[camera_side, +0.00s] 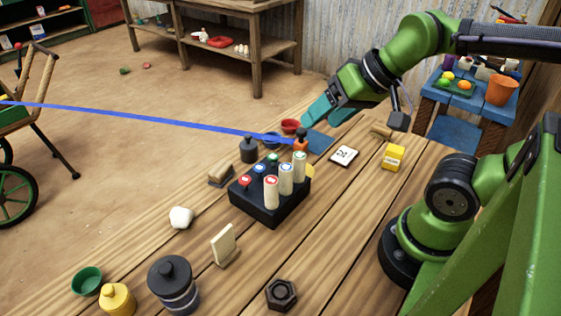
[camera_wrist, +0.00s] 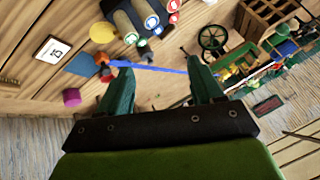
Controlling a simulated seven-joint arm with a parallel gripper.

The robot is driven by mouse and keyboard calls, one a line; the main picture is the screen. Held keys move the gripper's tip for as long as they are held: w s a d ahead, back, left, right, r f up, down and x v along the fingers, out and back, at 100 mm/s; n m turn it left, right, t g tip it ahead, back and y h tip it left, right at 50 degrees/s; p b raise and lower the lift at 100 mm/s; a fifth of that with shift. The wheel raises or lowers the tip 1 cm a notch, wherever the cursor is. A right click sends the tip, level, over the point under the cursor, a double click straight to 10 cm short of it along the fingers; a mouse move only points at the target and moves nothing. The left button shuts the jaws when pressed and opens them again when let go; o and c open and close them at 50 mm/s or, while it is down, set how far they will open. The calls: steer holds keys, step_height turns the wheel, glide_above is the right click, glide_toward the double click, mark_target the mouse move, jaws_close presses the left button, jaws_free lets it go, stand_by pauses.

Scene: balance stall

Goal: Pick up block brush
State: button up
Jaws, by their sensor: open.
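A small wooden block with a dark underside (camera_side: 220,174), which looks like the block brush, lies on the table left of the black rack in the side view. I cannot make it out in the wrist view. A second small wooden piece (camera_side: 381,131) lies near the far right of the table; I cannot tell whether it is a brush. My gripper (camera_side: 318,110) is open and empty, above the table's far edge, behind and right of the rack. Its two teal fingers stand apart in the wrist view (camera_wrist: 158,70), with no brush between them.
A black rack (camera_side: 268,212) of capped cylinders stands mid-table. A number card (camera_side: 344,155), yellow box (camera_side: 394,157), white lump (camera_side: 181,217) and dark jar (camera_side: 174,284) stand around.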

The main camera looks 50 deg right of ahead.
steer(key=w+d+f+m+g+h, duration=0.1)
steer(key=w+d+f+m, duration=0.1)
steer(key=d+m, duration=0.35)
steer(key=w+d+f+m+g+h, duration=0.1)
steer(key=w+d+m+g, duration=0.15)
steer(key=d, duration=0.55)
steer(key=m+g, duration=0.4)
steer(key=m, duration=2)
glide_above(385, 127)
step_height(385, 127, down, 5)
step_height(385, 127, down, 16)
steer(key=shift+f, duration=0.1)
steer(key=shift+c, duration=0.2)
steer(key=c, duration=1)
